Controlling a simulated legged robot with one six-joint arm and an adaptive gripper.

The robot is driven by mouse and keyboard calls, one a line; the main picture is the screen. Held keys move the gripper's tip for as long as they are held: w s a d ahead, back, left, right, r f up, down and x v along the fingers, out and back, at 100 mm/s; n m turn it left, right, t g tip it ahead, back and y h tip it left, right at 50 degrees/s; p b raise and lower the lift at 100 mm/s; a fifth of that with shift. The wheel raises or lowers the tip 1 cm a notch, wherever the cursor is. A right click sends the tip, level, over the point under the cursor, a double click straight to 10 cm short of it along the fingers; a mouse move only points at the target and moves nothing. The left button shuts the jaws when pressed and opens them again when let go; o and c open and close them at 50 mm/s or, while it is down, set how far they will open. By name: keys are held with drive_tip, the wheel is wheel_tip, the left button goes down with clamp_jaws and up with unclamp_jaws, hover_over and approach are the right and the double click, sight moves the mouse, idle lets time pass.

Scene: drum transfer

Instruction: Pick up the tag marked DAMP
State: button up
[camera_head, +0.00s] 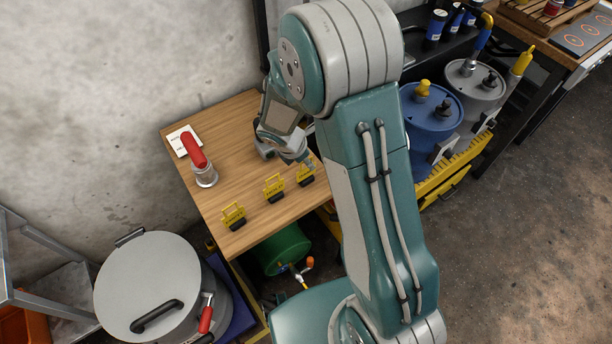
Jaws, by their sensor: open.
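Three yellow tags stand in a row on the wooden table (228,125), each on a small dark base: a left tag (233,214), a middle tag (274,186) and a right tag (305,174). Their lettering is too small to read, so I cannot tell which is marked DAMP. My gripper (307,162) is open and points down beside the right tag, close above it. My arm hides the table's right side. I cannot tell whether the fingers touch the right tag.
A red-handled metal item (204,174) and a white card (184,141) are at the table's left. A large lidded drum (150,275) stands front left, a green drum (283,250) below the table. Blue (430,115) and grey (475,85) drums stand right, beyond my arm.

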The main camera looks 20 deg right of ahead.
drive_tip(key=shift+f, duration=0.1)
drive_tip(key=shift+c, duration=0.3)
clamp_jaws()
